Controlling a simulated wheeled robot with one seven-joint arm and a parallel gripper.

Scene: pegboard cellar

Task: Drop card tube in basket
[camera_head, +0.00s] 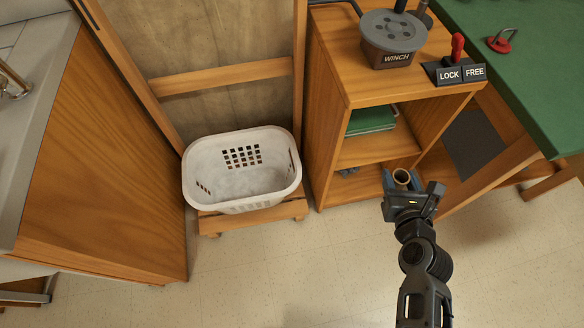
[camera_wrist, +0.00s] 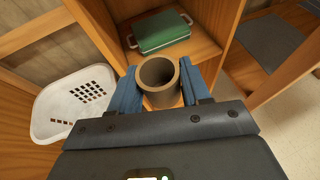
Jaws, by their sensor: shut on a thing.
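The card tube (camera_wrist: 158,98) is a short brown hollow cylinder, held upright with its open end facing up. My gripper (camera_head: 402,184) is shut on it, with a blue finger on each side of the tube in the wrist view. The basket also shows at the left of the wrist view (camera_wrist: 60,125).
The basket rests on a low wooden stand (camera_head: 225,222). A wooden shelf unit (camera_head: 325,110) stands between basket and green-topped bench (camera_head: 545,90). A green box (camera_wrist: 162,32) sits on its shelf. A wooden cabinet (camera_head: 100,150) is at left. The floor (camera_head: 300,265) in front is clear.

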